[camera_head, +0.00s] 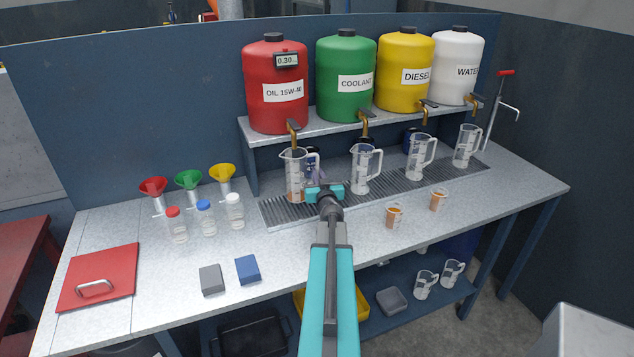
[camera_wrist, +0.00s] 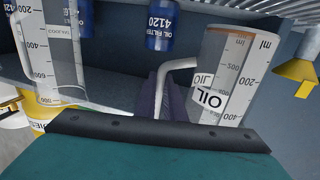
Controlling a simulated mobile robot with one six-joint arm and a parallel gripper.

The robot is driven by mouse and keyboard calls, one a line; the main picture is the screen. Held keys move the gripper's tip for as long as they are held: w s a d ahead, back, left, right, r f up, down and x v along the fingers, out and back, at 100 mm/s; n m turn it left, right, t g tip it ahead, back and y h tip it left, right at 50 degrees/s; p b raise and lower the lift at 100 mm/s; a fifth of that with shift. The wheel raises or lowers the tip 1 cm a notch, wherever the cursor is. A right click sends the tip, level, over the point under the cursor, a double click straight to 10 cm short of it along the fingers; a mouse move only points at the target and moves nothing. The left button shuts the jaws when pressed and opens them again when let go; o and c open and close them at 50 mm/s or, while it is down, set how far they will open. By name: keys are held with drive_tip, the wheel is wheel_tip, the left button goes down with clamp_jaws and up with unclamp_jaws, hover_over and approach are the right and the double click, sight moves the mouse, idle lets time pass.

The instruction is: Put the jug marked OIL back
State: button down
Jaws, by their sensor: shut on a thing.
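The jug marked OIL (camera_head: 293,175) is a clear measuring jug below the red OIL 15W-40 tank (camera_head: 268,105). It looks upright at the left end of the grooved drip tray (camera_head: 272,214), with an orange tint low in it. I cannot tell whether its base touches the tray. In the wrist view the jug (camera_wrist: 228,75) shows its OIL label and ml scale at the right. My gripper (camera_head: 316,181) is at the jug's right side, shut on its pale handle. The dark fingers (camera_wrist: 167,98) also show in the wrist view.
Several clear jugs, such as the coolant one (camera_head: 362,170), stand along the tray to the right. Two small orange-filled cups (camera_head: 395,217) stand in front. Funnels, capped bottles (camera_head: 206,220) and two blocks (camera_head: 247,270) are at left. Brass taps (camera_head: 293,132) hang above the jugs.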

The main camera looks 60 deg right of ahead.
drive_tip(key=shift+f, duration=0.15)
wheel_tip(320, 180, down, 3)
drive_tip(key=b, duration=0.4)
drive_tip(key=shift+f, duration=0.1)
drive_tip(key=shift+w, duration=0.1)
drive_tip(key=shift+f, duration=0.2)
drive_tip(key=c, duration=1.8)
unclamp_jaws()
drive_tip(key=shift+c, duration=0.2)
drive_tip(key=shift+r, duration=0.25)
